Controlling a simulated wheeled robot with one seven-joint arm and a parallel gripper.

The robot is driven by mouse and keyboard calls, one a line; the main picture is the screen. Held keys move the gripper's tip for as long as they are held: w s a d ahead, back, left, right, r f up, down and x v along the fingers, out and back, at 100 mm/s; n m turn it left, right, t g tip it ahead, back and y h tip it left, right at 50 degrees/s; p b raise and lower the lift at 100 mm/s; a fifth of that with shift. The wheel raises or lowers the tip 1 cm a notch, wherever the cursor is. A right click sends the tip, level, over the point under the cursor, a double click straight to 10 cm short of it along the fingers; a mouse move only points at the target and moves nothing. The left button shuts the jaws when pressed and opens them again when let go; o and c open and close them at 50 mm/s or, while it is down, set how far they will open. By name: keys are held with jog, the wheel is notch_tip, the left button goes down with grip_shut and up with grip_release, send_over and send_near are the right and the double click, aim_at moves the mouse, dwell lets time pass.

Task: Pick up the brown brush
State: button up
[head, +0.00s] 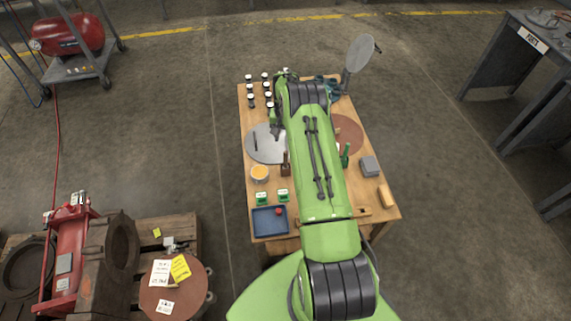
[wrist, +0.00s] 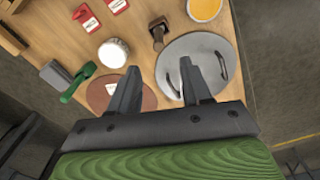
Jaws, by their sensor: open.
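The brown brush (wrist: 158,38) stands on the wooden table in the wrist view, beyond my fingertips, near the edge of the grey disc. A small brown upright thing (head: 286,167) in the head view, beside my arm, looks like the same brush. My gripper (wrist: 160,66) is open and empty, its two fingers apart and pointing toward the brush side of the table. Nothing shows between the fingers except disc and tabletop behind.
A grey disc with handles (wrist: 201,46) and a brown disc (wrist: 105,92) flank the fingers. A white round jar (wrist: 113,53) and an orange-filled cup (head: 260,174) stand near the brush. A blue tray (head: 263,230) lies at the front left; several small jars stand at the back.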

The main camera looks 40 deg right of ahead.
aim_at(286, 152)
notch_tip(286, 152, down, 7)
jog(key=shift+r+b, duration=0.15)
jog(key=shift+b, duration=0.7)
notch_tip(286, 152, down, 5)
jog(key=shift+s+f+b, duration=0.1)
jog(key=shift+s+b, duration=0.05)
jog(key=shift+b, duration=0.85)
grip_shut()
